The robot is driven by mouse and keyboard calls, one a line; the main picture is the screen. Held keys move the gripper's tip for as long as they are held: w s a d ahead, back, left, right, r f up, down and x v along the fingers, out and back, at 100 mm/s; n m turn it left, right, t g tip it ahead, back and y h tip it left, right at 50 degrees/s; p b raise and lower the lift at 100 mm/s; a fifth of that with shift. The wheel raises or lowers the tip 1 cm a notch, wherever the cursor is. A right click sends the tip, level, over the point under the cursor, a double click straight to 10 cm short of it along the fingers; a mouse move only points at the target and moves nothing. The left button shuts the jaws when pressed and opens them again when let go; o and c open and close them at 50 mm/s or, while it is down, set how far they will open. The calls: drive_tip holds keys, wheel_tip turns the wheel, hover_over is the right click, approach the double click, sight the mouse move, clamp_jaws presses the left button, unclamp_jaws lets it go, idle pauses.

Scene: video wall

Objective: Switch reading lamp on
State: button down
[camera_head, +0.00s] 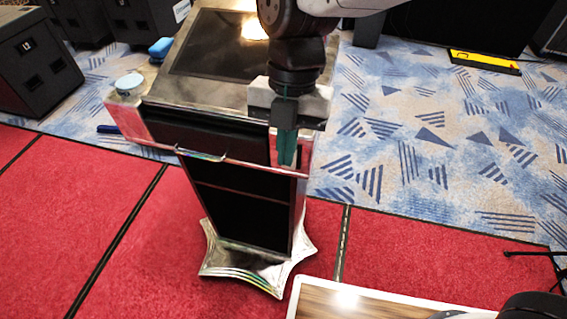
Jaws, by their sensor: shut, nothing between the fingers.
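A lectern (240,202) with a dark column and a shiny star-shaped base stands in the middle. Its sloped top has a dark panel (215,50) with a bright glow near its upper edge. I cannot make out a reading lamp or its switch for certain; my arm covers part of the top's right side. My gripper (286,150) points down at the lectern's front right corner, its teal fingers together and empty. The fingers overlap the front edge in the picture; I cannot tell whether they touch it.
A white round object (129,83) sits on the lectern's left side, and a blue object (161,48) shows behind it. Black cases (38,62) stand at left. A wood-topped surface with a white rim (293,300) is at the bottom right.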

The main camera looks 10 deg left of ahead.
drive_tip(key=v, duration=0.2)
drive_tip(key=w+v, duration=0.1)
drive_tip(key=v, duration=0.2)
drive_tip(key=shift+a+r, duration=0.1)
drive_tip(key=shift+a, duration=0.15)
drive_tip(key=s+d+m+t, duration=0.2)
drive_tip(key=s+d+m, duration=0.1)
drive_tip(key=d+m, duration=1.4)
drive_tip(key=s+d+r+m+t, duration=0.1)
drive_tip(key=s+d+m, duration=0.3)
drive_tip(key=d+m, duration=1.3)
drive_tip(key=shift+s+m+t, duration=0.15)
drive_tip(key=shift+m+t, duration=0.45)
drive_tip(key=shift+m, duration=0.1)
